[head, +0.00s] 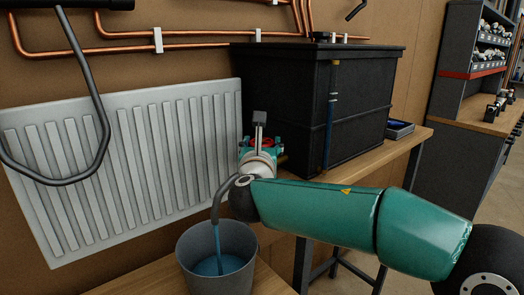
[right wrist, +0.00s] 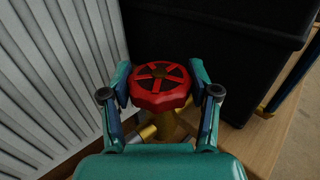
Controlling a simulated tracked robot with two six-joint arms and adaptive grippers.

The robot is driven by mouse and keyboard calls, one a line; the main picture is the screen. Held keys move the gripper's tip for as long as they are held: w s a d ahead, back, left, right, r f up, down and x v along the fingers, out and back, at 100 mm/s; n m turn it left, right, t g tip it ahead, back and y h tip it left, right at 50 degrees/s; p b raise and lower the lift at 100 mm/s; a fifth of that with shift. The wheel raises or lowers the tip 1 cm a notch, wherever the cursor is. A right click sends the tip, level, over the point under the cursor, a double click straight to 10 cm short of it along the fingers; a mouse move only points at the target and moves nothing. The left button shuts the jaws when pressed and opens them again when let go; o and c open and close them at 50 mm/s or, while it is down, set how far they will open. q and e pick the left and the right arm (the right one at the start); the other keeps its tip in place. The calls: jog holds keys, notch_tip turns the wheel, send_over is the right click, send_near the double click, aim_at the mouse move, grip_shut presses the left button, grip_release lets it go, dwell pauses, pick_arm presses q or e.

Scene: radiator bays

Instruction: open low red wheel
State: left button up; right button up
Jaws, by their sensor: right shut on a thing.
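A red wheel (right wrist: 160,86) with spokes sits on a brass valve (right wrist: 168,128) in the right wrist view. In the head view the wheel (head: 262,141) is mostly hidden behind my right wrist, low at the right end of the radiator. My right gripper (right wrist: 160,92) has its two teal fingers on either side of the wheel, shut on its rim. It also shows in the head view (head: 261,148). My left gripper does not show.
A white radiator (head: 120,160) hangs on the wall at the left. A black tank (head: 310,105) stands on a wooden bench (head: 395,160) close to the right. A grey bucket (head: 218,278) with blue water stands below my wrist, a dark spout pouring into it. Copper pipes (head: 200,46) run along the wall above.

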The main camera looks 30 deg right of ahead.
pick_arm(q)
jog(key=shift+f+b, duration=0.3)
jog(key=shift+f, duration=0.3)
pick_arm(e)
jog(key=shift+n+t+y, duration=0.5)
jog(key=shift+n+y, duration=0.1)
jog(key=shift+y, duration=0.1)
jog(key=o, duration=1.2)
jog(key=shift+a, duration=0.1)
jog(key=v, duration=1.2)
